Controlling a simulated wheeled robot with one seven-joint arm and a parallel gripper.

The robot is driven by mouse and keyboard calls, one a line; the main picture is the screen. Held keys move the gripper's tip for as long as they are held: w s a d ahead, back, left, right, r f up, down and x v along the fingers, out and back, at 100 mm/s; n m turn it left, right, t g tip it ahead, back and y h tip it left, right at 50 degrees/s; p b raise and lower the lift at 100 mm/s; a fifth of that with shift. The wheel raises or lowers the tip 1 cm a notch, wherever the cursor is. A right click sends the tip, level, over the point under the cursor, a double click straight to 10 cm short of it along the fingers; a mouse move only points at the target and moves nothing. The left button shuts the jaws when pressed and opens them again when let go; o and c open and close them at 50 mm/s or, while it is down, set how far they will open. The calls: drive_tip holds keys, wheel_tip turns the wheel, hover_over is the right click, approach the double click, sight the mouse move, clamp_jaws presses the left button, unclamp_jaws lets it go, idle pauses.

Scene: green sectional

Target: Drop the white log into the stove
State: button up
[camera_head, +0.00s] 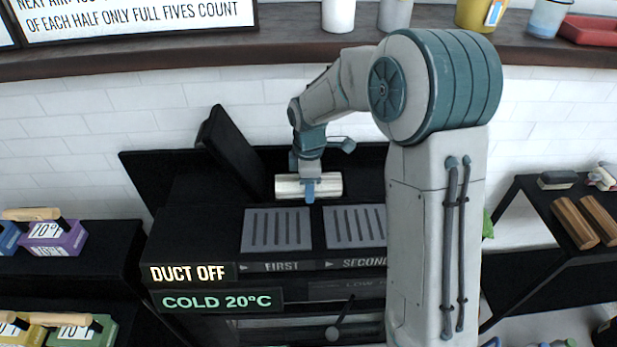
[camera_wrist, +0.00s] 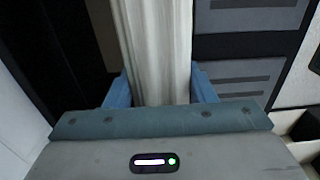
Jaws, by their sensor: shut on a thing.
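The white log (camera_head: 290,186) is held level above the back part of the black stove (camera_head: 190,235) in the head view. My gripper (camera_head: 309,188) is shut on it near its middle. In the wrist view the pale, grained log (camera_wrist: 159,45) runs up between the two blue fingers of my gripper (camera_wrist: 160,88). The stove top has two grey slotted plates, labelled FIRST (camera_head: 262,229) and SECOND (camera_head: 350,227), in front of the log. A black lid-like panel (camera_head: 230,145) stands tilted at the back left. Whether an opening lies under the log is hard to tell.
Signs on the stove front read DUCT OFF (camera_head: 188,273) and COLD 20°C (camera_head: 217,302). Brown logs (camera_head: 575,222) lie on a black shelf at right. Tagged blocks, one purple (camera_head: 55,238), sit on shelves at left. A dark ledge (camera_head: 290,40) with cups runs above.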

drive_tip(key=shift+w, duration=0.15)
drive_tip(key=w+f+b, duration=0.2)
drive_tip(key=w+f, duration=0.4)
drive_tip(key=w, duration=0.1)
drive_tip(key=shift+w+f, duration=0.15)
drive_tip(key=shift+f, duration=0.1)
idle(0.4)
drive_tip(key=o, duration=1.2)
drive_tip(key=shift+o, duration=0.2)
drive_tip(key=shift+r, duration=0.1)
